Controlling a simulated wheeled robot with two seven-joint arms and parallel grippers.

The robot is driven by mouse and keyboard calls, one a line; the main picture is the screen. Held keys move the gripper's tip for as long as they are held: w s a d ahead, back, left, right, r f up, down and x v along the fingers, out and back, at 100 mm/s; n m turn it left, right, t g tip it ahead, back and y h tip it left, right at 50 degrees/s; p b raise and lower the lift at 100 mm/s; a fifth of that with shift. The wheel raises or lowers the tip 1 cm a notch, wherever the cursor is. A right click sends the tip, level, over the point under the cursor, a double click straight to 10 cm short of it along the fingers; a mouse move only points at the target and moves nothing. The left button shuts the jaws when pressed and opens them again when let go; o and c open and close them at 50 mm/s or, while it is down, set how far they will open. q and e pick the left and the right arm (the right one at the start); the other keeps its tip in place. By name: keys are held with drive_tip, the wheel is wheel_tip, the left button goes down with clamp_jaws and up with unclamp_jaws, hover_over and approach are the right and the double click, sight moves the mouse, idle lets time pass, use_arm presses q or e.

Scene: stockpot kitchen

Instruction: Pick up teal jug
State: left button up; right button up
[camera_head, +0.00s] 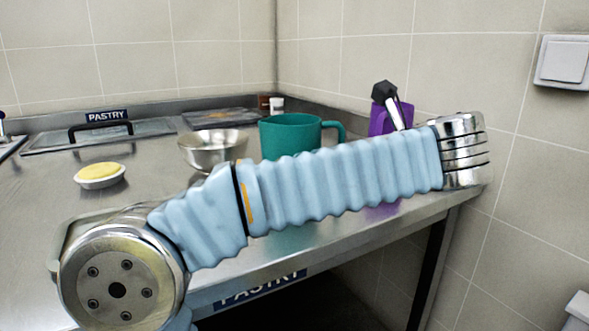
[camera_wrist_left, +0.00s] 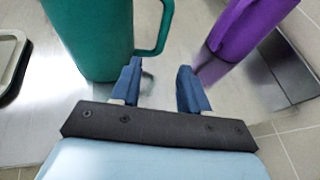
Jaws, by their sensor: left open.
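The teal jug (camera_head: 290,135) stands upright on the steel counter, its handle to the right; my arm hides its lower part in the head view. In the left wrist view the jug (camera_wrist_left: 95,35) fills the upper left, with its handle (camera_wrist_left: 166,28) to its right. My left gripper (camera_wrist_left: 159,72) is open and empty. Its blue fingertips are close to the handle's lower end; I cannot tell whether they touch it. In the head view my sleeved arm crosses the picture and the fingers cannot be made out. My right gripper is not in view.
A purple jug (camera_wrist_left: 245,28) stands right of the teal one, near the counter's edge. A steel bowl (camera_head: 212,148) is left of the teal jug. A white dish with yellow contents (camera_head: 100,175) and a lidded pan labelled PASTRY (camera_head: 100,137) are farther left. Tiled walls close the back and right.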

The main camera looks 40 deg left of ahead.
use_arm(q)
drive_tip(key=x, duration=0.4)
drive_tip(key=shift+w+a+f, duration=0.1)
drive_tip(key=shift+a+f, duration=0.05)
drive_tip(key=shift+a, duration=0.05)
drive_tip(key=x, duration=0.5)
drive_tip(key=shift+w+a+r, duration=0.3)
clamp_jaws()
drive_tip(key=shift+r, duration=0.1)
idle(0.7)
